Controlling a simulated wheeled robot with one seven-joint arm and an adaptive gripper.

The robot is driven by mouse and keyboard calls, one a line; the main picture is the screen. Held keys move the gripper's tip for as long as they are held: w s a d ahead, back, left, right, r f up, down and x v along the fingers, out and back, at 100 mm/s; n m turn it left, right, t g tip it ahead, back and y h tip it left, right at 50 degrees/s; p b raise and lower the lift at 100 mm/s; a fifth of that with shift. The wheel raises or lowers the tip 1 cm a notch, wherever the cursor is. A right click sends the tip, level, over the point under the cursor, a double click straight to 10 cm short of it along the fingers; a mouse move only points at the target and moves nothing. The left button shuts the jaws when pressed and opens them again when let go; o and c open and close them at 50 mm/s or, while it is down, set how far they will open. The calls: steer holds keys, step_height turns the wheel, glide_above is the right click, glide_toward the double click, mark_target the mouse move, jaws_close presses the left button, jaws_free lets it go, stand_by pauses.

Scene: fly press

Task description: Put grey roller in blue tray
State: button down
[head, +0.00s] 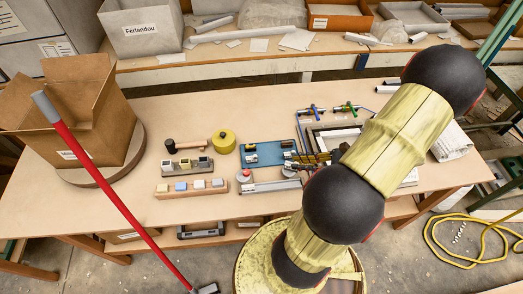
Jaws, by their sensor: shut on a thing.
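The blue tray (268,160) lies flat near the middle of the table, with small dark and pale pieces in it at its left side and upper right corner. My gripper (290,157) reaches in from the right, with its fingertips at the right edge of the tray. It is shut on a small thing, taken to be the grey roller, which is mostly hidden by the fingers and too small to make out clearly. I cannot tell whether it touches the tray.
A yellow tape roll (223,141), a mallet (187,146) and block racks (190,188) stand left of the tray. A grey metal fixture (270,186) lies just in front. A cardboard box (75,115) is at far left. A red-handled pole (110,190) crosses the left foreground.

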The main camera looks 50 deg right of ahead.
steer(key=shift+w+f, duration=0.1)
steer(key=shift+w, duration=0.1)
steer(key=w+d+f+b, duration=0.1)
steer(key=w+f, duration=0.2)
steer(key=w, duration=0.1)
steer(key=w+d+f+b, duration=0.2)
steer(key=w+f, duration=0.1)
steer(key=w, duration=0.1)
steer(key=w+d+f+b, duration=0.1)
steer(key=w+f, duration=0.1)
steer(key=w, duration=0.2)
steer(key=shift+d+f, duration=0.2)
steer(key=shift+f, duration=0.2)
steer(key=shift+w+f+b, duration=0.3)
steer(key=shift+f+b, duration=0.15)
steer(key=shift+f, duration=0.05)
steer(key=shift+w+d+f+b, duration=0.15)
steer(key=shift+f+b, duration=0.6)
steer(key=shift+f, duration=0.75)
steer(key=shift+f, duration=0.1)
steer(key=c, duration=1.8)
jaws_free()
